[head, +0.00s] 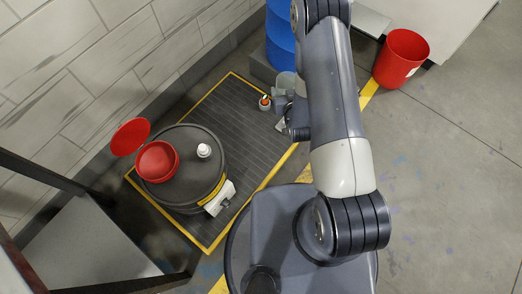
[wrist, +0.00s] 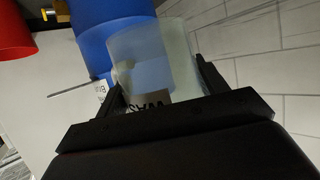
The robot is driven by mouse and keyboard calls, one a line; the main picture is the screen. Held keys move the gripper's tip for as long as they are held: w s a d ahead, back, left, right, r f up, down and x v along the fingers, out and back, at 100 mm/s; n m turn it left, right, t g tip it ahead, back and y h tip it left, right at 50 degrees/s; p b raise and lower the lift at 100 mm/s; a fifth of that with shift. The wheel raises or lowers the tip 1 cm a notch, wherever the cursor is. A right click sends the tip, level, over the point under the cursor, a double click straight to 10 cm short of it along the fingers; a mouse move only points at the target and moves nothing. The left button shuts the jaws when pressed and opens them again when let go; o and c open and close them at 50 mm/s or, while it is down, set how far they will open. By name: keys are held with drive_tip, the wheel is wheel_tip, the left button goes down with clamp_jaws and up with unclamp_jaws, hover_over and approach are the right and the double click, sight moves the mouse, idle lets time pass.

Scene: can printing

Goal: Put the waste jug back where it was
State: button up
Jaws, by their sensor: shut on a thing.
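The waste jug (wrist: 155,60) is a translucent whitish container with dark lettering on its near side. In the wrist view it stands between the two black fingers of my gripper (wrist: 160,88), which is shut on it. In the head view the pale jug (head: 286,80) shows just left of my arm, over the far right part of the mat and in front of the blue drum. My gripper (head: 286,100) is partly hidden by my arm there. I cannot tell whether the jug touches the floor or mat.
A blue drum (head: 281,38) stands behind the jug. A small orange-topped bottle (head: 264,103) is left of my gripper. A black drum (head: 190,187) with a red funnel (head: 157,162) and white cap stands on the yellow-edged mat (head: 240,125). A red bin (head: 401,57) is at right.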

drive_tip(key=a+f+b, duration=0.3)
drive_tip(key=f+b, duration=0.5)
drive_tip(key=f, duration=0.6)
drive_tip(key=a+f+n+y+b, duration=0.1)
drive_tip(key=a+f+b, duration=0.1)
drive_tip(key=f+b, duration=0.6)
drive_tip(key=w+a+f+n+y+b, duration=0.1)
drive_tip(key=a+f+b, duration=0.2)
drive_tip(key=f+b, duration=0.5)
drive_tip(key=shift+a+f, duration=0.15)
drive_tip(key=shift+f, duration=3)
drive_tip(key=shift+a+f, duration=0.15)
drive_tip(key=shift+f, duration=2.95)
drive_tip(key=shift+r, duration=0.1)
drive_tip(key=o, duration=1.1)
